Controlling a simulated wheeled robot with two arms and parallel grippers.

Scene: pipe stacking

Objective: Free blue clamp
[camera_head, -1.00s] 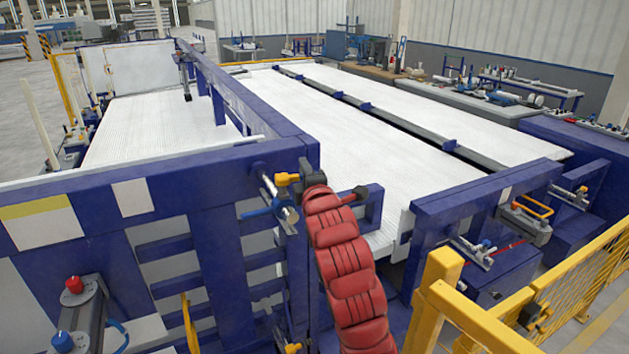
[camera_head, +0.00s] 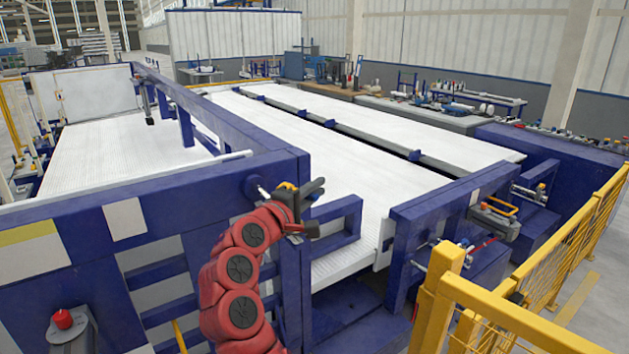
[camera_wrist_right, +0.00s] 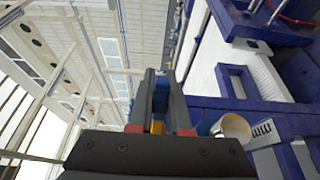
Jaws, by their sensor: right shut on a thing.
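My right gripper (camera_head: 309,193) is black, on a red segmented arm, in front of the blue post at the machine's near corner. In the right wrist view its two dark fingers (camera_wrist_right: 162,95) are shut on the blue clamp (camera_wrist_right: 160,99), of which a narrow blue strip shows between them. A yellow part (camera_wrist_right: 157,127) sits at the finger base. In the head view the gripper and arm hide most of the clamp's place. A round pale metal pipe end (camera_wrist_right: 232,128) is beside the gripper, apart from the fingers. My left gripper is out of view.
The blue machine frame (camera_head: 75,225) stands close on the left, with a blue bracket (camera_head: 338,228) just right of the gripper. White ribbed beds (camera_head: 340,180) lie behind. A yellow fence (camera_head: 560,245) stands at the right. Open air lies above the gripper.

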